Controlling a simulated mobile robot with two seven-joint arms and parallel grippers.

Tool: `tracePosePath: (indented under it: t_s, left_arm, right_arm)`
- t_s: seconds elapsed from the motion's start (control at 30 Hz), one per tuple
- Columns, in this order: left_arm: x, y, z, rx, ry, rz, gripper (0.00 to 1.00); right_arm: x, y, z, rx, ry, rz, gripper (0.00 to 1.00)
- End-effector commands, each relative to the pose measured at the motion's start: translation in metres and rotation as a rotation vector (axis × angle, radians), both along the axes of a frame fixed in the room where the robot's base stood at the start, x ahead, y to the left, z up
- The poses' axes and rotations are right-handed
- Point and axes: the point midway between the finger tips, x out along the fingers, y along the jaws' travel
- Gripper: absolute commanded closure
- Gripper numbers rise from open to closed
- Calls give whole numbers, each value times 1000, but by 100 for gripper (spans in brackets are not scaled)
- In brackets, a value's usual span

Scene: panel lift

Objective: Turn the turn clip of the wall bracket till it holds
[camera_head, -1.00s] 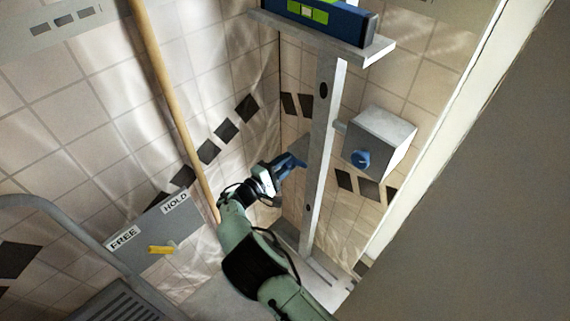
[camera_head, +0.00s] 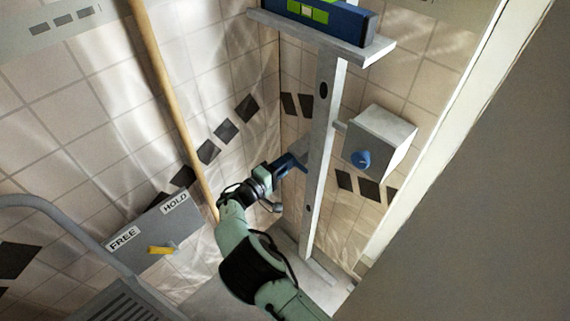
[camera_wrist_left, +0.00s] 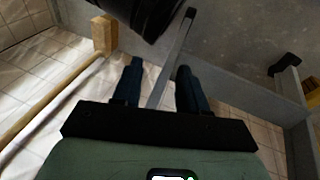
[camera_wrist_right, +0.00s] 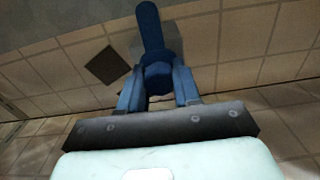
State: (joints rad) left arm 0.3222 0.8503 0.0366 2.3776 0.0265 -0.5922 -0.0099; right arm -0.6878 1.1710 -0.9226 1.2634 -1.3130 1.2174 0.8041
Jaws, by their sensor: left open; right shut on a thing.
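A blue clip with a long flat lever (camera_wrist_right: 150,30) and a round hub (camera_wrist_right: 157,79) shows in the right wrist view. My right gripper (camera_wrist_right: 158,92) is shut on the hub, with the lever pointing up in that view. In the head view my right gripper (camera_head: 276,172) is beside the grey upright post; the clip is hard to tell from the blue fingers there. A grey panel (camera_head: 140,240) with FREE and HOLD labels carries a yellow pointer (camera_head: 160,249), lying nearly level below the labels. My left gripper (camera_wrist_left: 158,85) is open; a grey strip passes between its fingers.
The grey post (camera_head: 321,150) bears a shelf with a blue-green level (camera_head: 320,18). A grey box (camera_head: 380,138) with a blue knob (camera_head: 361,160) stands right of the post. A wooden pole (camera_head: 170,100) leans left of my right arm.

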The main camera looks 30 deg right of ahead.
Motion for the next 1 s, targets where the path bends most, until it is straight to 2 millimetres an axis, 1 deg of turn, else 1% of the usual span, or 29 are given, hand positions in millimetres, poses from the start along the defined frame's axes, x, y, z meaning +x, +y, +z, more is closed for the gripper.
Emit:
tracePosePath:
  t_s: [0.03,0.17,0.2,0.23,0.27,0.53,0.67,0.77,1.0]
  left_arm:
    - [0,0,0,0,0,0,57]
    - [0,0,0,0,0,0,57]
    - [0,0,0,0,0,0,57]
    - [0,0,0,0,0,0,57]
    - [0,0,0,0,0,0,57]
    - [0,0,0,0,1,0,57]
    - [-2,-1,2,-2,5,-2,57]
    - [-6,-3,5,-7,15,-6,57]
    - [-16,-8,12,-21,40,-17,57]
  right_arm:
    - [1,3,-2,8,1,9,98]
    - [2,4,-2,8,0,10,98]
    - [2,4,-2,7,-1,10,55]
    - [2,4,-2,7,-1,9,45]
    - [2,3,-2,6,0,9,42]
    - [1,2,0,2,0,4,42]
    - [-2,10,1,2,-1,5,42]
    - [-7,25,1,2,1,7,42]
    - [-25,77,1,2,-1,9,42]
